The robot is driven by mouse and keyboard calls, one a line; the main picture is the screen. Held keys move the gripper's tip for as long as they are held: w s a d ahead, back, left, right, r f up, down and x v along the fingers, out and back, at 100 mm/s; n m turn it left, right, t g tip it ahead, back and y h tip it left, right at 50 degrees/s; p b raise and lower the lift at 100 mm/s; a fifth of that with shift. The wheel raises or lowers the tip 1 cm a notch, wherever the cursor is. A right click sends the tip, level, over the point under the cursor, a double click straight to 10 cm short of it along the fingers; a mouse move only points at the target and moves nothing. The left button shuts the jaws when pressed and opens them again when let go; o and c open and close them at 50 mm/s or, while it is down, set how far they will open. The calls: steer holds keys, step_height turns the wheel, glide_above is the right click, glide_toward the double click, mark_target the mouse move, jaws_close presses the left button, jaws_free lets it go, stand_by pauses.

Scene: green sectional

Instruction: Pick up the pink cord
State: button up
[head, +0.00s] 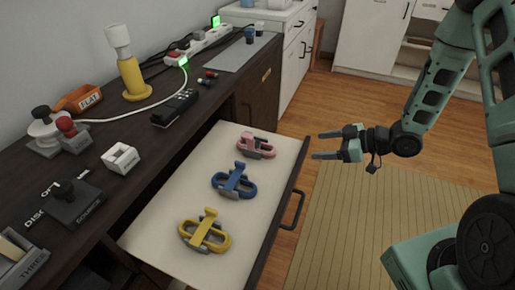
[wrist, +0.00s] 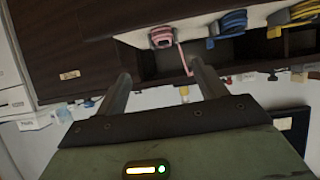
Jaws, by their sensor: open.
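The pink cord (head: 257,146) is a coiled bundle with a grey piece at its side. It lies in the open drawer (head: 165,225), at the far end from the head camera. The pink cord (wrist: 162,37) also shows at the top of the wrist view, beyond the fingertips, with a pink strand hanging down. My gripper (head: 316,146) is open and empty to the right of the drawer, apart from the cord, its fingers pointing left. In the wrist view both fingers of my gripper (wrist: 160,72) are spread with nothing between them.
A blue cord (head: 234,181) and a yellow cord (head: 204,232) lie nearer in the drawer. The drawer handle (head: 294,209) sticks out toward my arm.

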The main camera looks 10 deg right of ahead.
steer(key=f, duration=0.1)
steer(key=y+b, duration=0.1)
steer(key=b, duration=0.1)
glide_toward(275, 151)
steer(key=x, duration=0.4)
steer(key=shift+w+a+r, duration=0.2)
steer(key=shift+a+r, duration=0.05)
steer(key=shift+a, duration=0.2)
steer(key=shift+b+x, duration=0.4)
steer(key=shift+x, duration=2.25)
steer(key=shift+s+f, duration=0.1)
steer(key=shift+f, duration=0.05)
steer(key=c, duration=1.1)
